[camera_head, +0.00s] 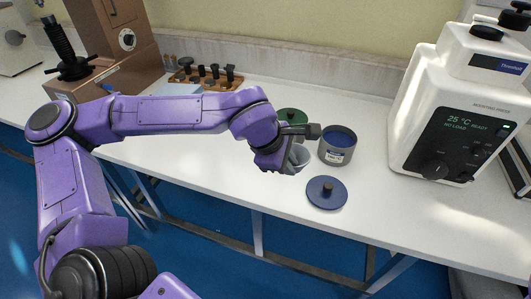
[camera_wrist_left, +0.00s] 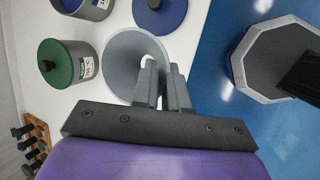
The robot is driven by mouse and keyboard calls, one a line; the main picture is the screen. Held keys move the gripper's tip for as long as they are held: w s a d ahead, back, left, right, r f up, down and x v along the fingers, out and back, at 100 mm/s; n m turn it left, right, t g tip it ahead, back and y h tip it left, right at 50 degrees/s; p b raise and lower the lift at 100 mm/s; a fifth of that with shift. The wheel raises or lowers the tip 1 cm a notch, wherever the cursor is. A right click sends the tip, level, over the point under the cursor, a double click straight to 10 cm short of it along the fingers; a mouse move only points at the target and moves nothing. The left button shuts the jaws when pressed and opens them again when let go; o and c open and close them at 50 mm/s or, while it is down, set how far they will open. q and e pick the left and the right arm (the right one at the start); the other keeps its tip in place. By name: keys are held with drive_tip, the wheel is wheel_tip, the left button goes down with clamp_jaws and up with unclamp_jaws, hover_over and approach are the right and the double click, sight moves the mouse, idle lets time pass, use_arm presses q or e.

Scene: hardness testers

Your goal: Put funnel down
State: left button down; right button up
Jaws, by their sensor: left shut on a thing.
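A grey funnel (camera_wrist_left: 122,57) is held in my left gripper (camera_wrist_left: 163,95), whose two fingers close on its rim in the left wrist view. In the head view the funnel (camera_head: 301,155) is partly hidden behind my left gripper (camera_head: 297,150), close to the blue-lined pot (camera_head: 337,154). The funnel is over or near the white bench top (camera_head: 238,180); I cannot tell whether it touches it. My right gripper is not in view.
A blue lid (camera_head: 326,193) with a dark knob lies in front of the pot. A green lid (camera_head: 292,116) is behind my gripper. A white instrument (camera_head: 455,110) stands at the right. A wooden rack (camera_head: 205,77) is at the back. The front edge is close.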

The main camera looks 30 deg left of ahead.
use_arm(q)
drive_tip(key=shift+s+d+n+y, duration=0.15)
drive_tip(key=shift+d+n+y, duration=0.15)
drive_tip(key=shift+n, duration=0.4)
drive_tip(key=shift+n+y, duration=0.3)
drive_tip(key=shift+n, duration=0.4)
drive_tip(key=w+a+f, duration=0.1)
drive_tip(key=a+f, duration=0.2)
drive_tip(key=a, duration=0.1)
drive_tip(key=w+a+f+p, duration=0.1)
drive_tip(key=w+a+f, duration=0.1)
drive_tip(key=a+f, duration=0.1)
drive_tip(key=w+a+f, duration=0.1)
drive_tip(key=a+f, duration=0.2)
drive_tip(key=a, duration=0.2)
drive_tip(key=shift+w+a+f+p, duration=0.2)
drive_tip(key=shift+w+a+p, duration=0.1)
drive_tip(key=shift+w+a, duration=0.05)
drive_tip(key=shift+f, duration=1.55)
drive_tip(key=c, duration=1.2)
unclamp_jaws()
drive_tip(key=shift+o, duration=0.2)
drive_tip(key=v, duration=1.2)
drive_tip(key=shift+p, duration=0.4)
